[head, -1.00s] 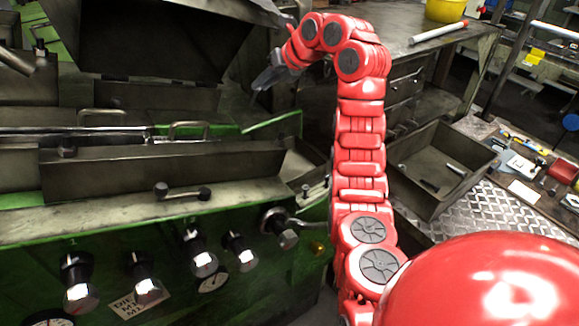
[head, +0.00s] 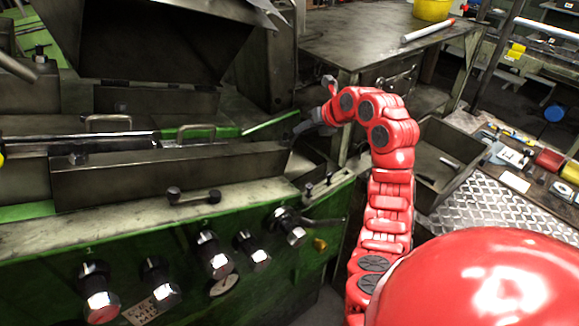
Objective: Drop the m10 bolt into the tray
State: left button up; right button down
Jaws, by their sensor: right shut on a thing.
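My right gripper (head: 301,128) is above the right end of the green machine, left of the tray. Its grey fingers point left and are shut. The thing between them is too small and dark to make out; no m10 bolt shows clearly in my grip. The dark metal tray (head: 462,186) stands right of my right arm, which hides its left part. A small light rod-shaped piece (head: 449,162) lies in it. My left gripper is out of view.
The green machine (head: 330,227) with knobs and levers fills the left and middle. A metal table (head: 350,35) stands behind, with a yellow bucket (head: 432,9) and a pale rod (head: 428,31). A bench with tools (head: 520,178) is at the right.

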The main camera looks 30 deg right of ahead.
jog(key=shift+d+f, duration=0.1)
jog(key=shift+f, duration=2.65)
jog(key=c, duration=0.7)
grip_release()
